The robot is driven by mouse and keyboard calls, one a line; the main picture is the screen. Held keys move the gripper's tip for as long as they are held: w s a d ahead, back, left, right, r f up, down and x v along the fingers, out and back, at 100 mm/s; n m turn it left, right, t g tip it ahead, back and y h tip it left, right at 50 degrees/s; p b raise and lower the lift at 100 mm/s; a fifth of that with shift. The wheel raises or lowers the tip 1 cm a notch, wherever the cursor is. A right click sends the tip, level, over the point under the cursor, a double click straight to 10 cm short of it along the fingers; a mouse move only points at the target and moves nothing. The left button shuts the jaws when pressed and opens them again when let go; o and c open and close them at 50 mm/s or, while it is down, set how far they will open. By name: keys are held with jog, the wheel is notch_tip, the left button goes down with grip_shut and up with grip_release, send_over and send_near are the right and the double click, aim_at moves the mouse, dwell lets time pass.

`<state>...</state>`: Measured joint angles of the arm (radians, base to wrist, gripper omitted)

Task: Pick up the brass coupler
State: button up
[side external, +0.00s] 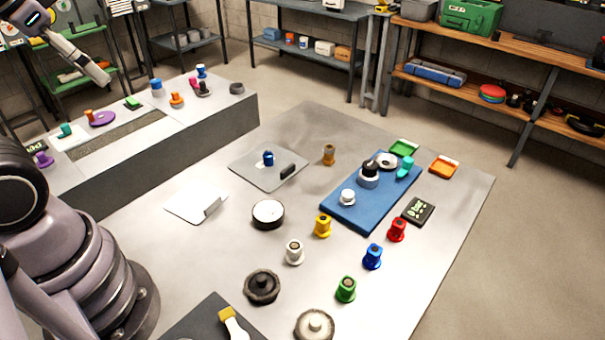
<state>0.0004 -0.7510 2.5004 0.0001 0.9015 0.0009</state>
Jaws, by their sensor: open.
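The brass coupler (329,154) is a small brownish-gold piece with a flared shape. It stands upright on the grey table top (345,122), between the grey plate and the blue mat, with bare table around it. It touches nothing else that I can see.
A grey plate (247,166) bearing a dark blue piece (268,158) lies left of the coupler. A blue mat (352,215) with several parts lies to its right. Yellow (322,226), white (294,251), green (345,289), blue (372,256) and red (397,229) couplers stand nearer the camera.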

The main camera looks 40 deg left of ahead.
jog(key=shift+o, duration=0.3)
jog(key=shift+o, duration=0.7)
